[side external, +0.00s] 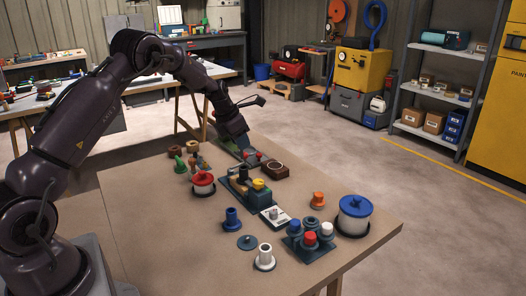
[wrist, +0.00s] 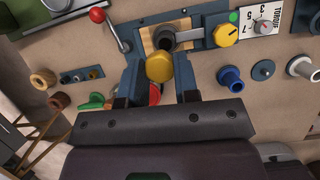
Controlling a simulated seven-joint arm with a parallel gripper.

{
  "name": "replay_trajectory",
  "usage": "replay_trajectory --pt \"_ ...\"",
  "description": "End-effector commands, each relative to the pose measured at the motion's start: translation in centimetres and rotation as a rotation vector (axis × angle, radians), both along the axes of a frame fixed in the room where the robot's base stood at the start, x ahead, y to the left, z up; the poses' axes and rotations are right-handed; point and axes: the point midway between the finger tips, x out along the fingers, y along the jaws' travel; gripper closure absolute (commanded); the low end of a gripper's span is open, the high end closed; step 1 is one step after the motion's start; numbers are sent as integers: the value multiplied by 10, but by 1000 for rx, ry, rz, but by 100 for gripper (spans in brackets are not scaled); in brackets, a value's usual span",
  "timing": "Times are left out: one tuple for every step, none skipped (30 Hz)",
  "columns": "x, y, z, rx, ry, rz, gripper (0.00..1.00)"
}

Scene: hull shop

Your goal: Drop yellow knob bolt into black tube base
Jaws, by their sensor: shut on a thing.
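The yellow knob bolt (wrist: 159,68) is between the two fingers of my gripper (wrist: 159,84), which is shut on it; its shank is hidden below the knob. Just beyond it in the wrist view is the dark tube base (wrist: 164,38), on a wooden pad with a grey rod reaching right from it. The held knob looks beside the tube opening, not over it; its height cannot be told. In the side view my gripper (side external: 243,152) is over the far part of the blue-grey fixture, and the held bolt cannot be made out.
A second yellow knob (wrist: 225,35) sits on the fixture, right of the tube. A red-ball lever (wrist: 97,15) rises at left. A red-lidded pot (side external: 203,180), an orange knob (side external: 318,199) and a blue-lidded pot (side external: 354,214) stand around. The table's front left is bare.

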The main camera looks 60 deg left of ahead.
Motion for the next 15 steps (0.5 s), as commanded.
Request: replay_trajectory --pt "2 0 1 -6 -4 25 94" --pt "2 0 1 -10 -5 38 94" --pt "2 0 1 -14 -6 50 94" --pt "2 0 0 -17 -6 57 94" --pt "2 0 -1 -19 -6 61 94" --pt "2 0 -4 -20 -6 65 94" --pt "2 0 -6 -22 -6 66 94" --pt "2 0 -8 -22 -6 66 94" --pt "2 0 -12 -22 -5 66 94" --pt "2 0 -15 -22 -5 64 94" --pt "2 -1 -19 -22 -4 64 94" --pt "2 0 -23 -21 -5 64 94" --pt "2 0 -26 -21 -5 64 94" --pt "2 -1 -29 -22 -5 63 94" --pt "2 -1 -34 -22 -5 63 94"
